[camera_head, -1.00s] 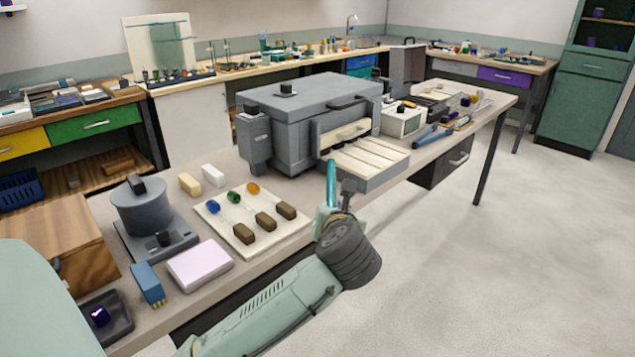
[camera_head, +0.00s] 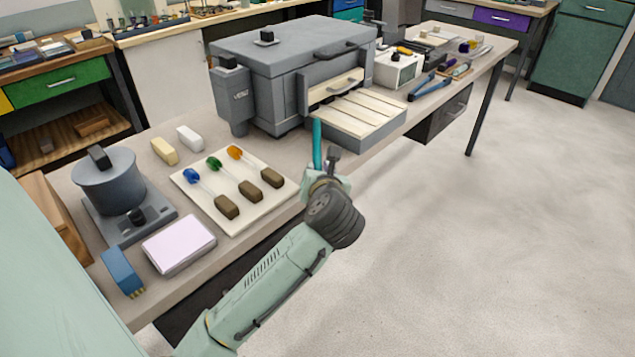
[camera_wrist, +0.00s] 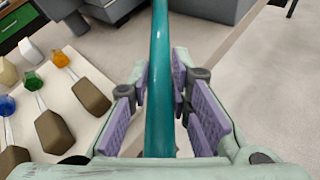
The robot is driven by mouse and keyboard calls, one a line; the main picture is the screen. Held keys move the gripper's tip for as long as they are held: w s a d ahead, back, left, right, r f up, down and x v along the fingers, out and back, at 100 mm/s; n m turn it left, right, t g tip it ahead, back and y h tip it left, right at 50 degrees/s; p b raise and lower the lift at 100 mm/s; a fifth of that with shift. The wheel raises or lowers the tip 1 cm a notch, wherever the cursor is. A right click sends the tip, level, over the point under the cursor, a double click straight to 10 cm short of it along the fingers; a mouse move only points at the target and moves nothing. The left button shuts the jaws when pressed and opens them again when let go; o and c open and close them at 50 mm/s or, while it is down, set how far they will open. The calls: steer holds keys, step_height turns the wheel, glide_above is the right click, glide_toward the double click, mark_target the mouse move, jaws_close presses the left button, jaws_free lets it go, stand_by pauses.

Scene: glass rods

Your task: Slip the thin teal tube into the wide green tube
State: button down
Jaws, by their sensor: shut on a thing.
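The thin teal tube (camera_head: 317,143) stands nearly upright, rising from my gripper (camera_head: 322,178) in the head view. The wrist view shows the same teal tube (camera_wrist: 160,85) running between the purple pads of my gripper (camera_wrist: 162,95), which is shut on it. Its upper end is beyond the top of the wrist view. The gripper is in front of the table's front edge, near the open tray of the grey machine. I cannot make out a wide green tube in either view.
A pale board (camera_head: 262,213) holds three brown-handled tools with blue, green and orange ends, left of my gripper. The grey machine (camera_head: 290,70) and its slatted tray (camera_head: 362,112) stand behind. Open floor (camera_head: 500,250) lies to the right.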

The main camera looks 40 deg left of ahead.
steer(key=shift+f, duration=2.25)
steer(key=c, duration=1.5)
jaws_free()
